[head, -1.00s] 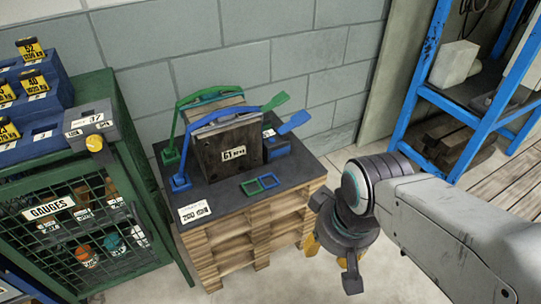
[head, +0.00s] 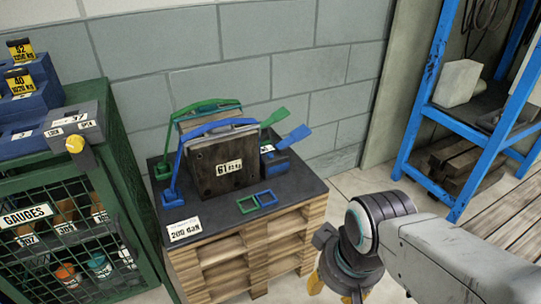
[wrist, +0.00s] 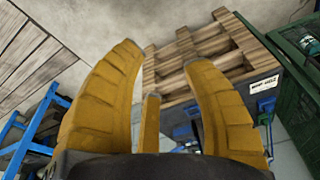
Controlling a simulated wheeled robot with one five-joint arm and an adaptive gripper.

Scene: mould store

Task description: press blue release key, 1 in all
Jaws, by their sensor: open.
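A dark mould block marked 61 (head: 215,178) stands on a black-topped pallet (head: 215,214). A blue clamp strap (head: 185,152) arches over it from a blue foot at the left. At its right end a flat blue paddle (head: 297,133) sticks up, the likely blue release key. A green strap (head: 200,104) with a green paddle (head: 279,116) runs behind over a second block. My gripper (head: 330,289) is open and empty, low in front of the pallet's right side, apart from everything.
A green cage cabinet marked GAUGES (head: 118,158) stands close left of the pallet. A blue rack (head: 405,150) stands at the right. A block wall is behind. Floor between pallet and rack is clear.

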